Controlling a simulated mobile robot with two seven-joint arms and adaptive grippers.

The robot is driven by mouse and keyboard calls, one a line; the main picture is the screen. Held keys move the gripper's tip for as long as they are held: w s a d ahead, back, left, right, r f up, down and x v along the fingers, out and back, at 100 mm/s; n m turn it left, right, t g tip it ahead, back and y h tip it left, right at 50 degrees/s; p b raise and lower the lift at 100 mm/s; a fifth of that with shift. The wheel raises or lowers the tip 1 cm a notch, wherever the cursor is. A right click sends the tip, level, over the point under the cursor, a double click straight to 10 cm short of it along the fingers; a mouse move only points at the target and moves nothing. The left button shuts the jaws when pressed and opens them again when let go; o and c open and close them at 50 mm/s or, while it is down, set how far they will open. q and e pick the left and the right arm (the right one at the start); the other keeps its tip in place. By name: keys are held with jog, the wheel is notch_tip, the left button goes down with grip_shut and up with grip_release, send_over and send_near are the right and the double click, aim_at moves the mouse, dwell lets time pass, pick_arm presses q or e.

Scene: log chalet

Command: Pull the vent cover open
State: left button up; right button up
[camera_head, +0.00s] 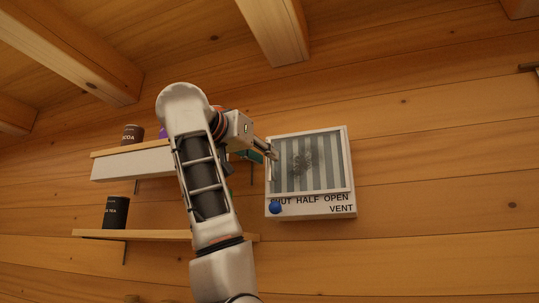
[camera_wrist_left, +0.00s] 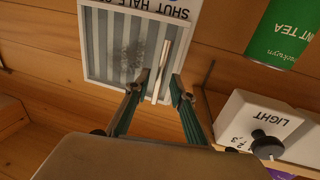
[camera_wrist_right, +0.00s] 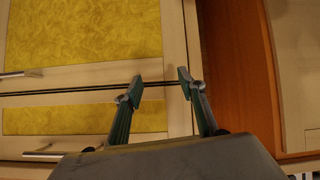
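The vent (camera_head: 335,209) is a white wall box marked SHUT, HALF, OPEN and VENT. Its cover (camera_head: 344,150) has a white frame over grey slats, with a blue knob (camera_head: 275,207) below at left. In the left wrist view the cover (camera_wrist_left: 89,50) shows with a pale bar handle (camera_wrist_left: 168,50). My left gripper (camera_wrist_left: 160,80) is open, its fingertips on either side of the handle; I cannot tell whether they touch it. In the head view it (camera_head: 271,157) is at the cover's left edge, partly hidden by my arm. My right gripper (camera_wrist_right: 160,80) is open and empty.
Two shelves hang left of the vent: an upper one (camera_head: 130,166) and a lower one (camera_head: 170,235) with a dark tin (camera_head: 116,212). A white LIGHT box (camera_wrist_left: 245,115) and green tin (camera_wrist_left: 283,30) are near my left gripper. Yellow-panelled cabinet doors (camera_wrist_right: 80,30) face my right gripper.

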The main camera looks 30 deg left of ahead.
pick_arm(q)
jog(key=shift+w+p, duration=0.4)
jog(key=shift+w, duration=1.1)
grip_shut()
jog(key=shift+s, duration=0.1)
